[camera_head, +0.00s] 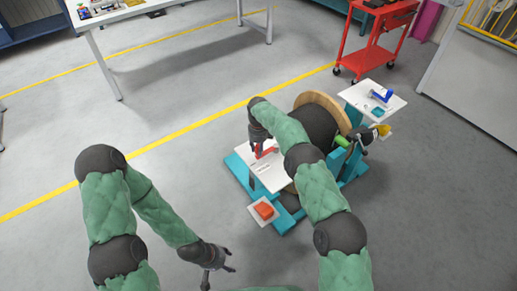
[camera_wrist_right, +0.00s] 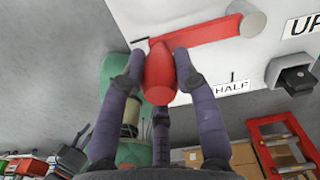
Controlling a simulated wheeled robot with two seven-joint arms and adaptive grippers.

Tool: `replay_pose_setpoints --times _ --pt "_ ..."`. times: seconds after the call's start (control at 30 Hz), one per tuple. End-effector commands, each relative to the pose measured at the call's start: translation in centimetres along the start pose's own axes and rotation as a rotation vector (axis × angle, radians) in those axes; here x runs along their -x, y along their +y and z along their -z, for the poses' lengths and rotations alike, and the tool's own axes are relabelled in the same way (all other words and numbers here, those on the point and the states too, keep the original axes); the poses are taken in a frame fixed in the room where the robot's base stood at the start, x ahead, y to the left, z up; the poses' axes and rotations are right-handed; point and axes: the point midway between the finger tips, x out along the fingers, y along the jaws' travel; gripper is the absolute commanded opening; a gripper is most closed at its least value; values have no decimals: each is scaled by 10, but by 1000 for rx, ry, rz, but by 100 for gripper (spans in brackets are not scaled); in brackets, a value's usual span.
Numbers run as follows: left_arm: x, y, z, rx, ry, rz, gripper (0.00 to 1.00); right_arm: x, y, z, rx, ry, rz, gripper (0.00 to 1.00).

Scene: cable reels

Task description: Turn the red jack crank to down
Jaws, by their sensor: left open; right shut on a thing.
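The red jack crank (camera_wrist_right: 200,35) is on a white panel (camera_wrist_right: 140,12). Its arm runs from a pale round hub (camera_wrist_right: 252,22) at the upper right to a red handle (camera_wrist_right: 159,80). My right gripper (camera_wrist_right: 158,62) is shut on that handle, with its fingers around it. In the head view the crank (camera_head: 265,152) shows small on the white panel (camera_head: 272,178), under my right gripper (camera_head: 257,148). The panel carries a HALF label (camera_wrist_right: 231,87) and a partly cropped UP label (camera_wrist_right: 303,25). My left gripper (camera_head: 221,276) is open and empty, low in the head view.
A dark cable reel with wooden flanges (camera_head: 324,100) stands on a teal frame (camera_head: 238,168), beside my right arm. A small tray with an orange-red object (camera_head: 264,210) sits in front. A red cart (camera_head: 374,55) and white table (camera_head: 130,12) stand behind. Floor at left is clear.

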Motion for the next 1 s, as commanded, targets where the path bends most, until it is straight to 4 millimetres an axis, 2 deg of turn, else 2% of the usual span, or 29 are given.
replay_pose_setpoints --times 0.17,0.2,0.27,0.67,0.83,1.0 --pt "0 0 0 0 0 0 57 1 0 -1 2 -4 1 0" --pt "0 0 0 0 0 0 57 1 0 -1 2 -4 1 37" --pt "0 0 0 0 0 0 57 1 0 -1 2 -4 2 54" --pt "0 0 0 0 0 0 57 4 -1 0 1 -2 1 56" --pt "0 0 0 0 0 0 57 24 -1 -1 2 -4 3 56" --pt "0 0 0 0 0 0 57 57 -1 -1 2 -4 2 56"
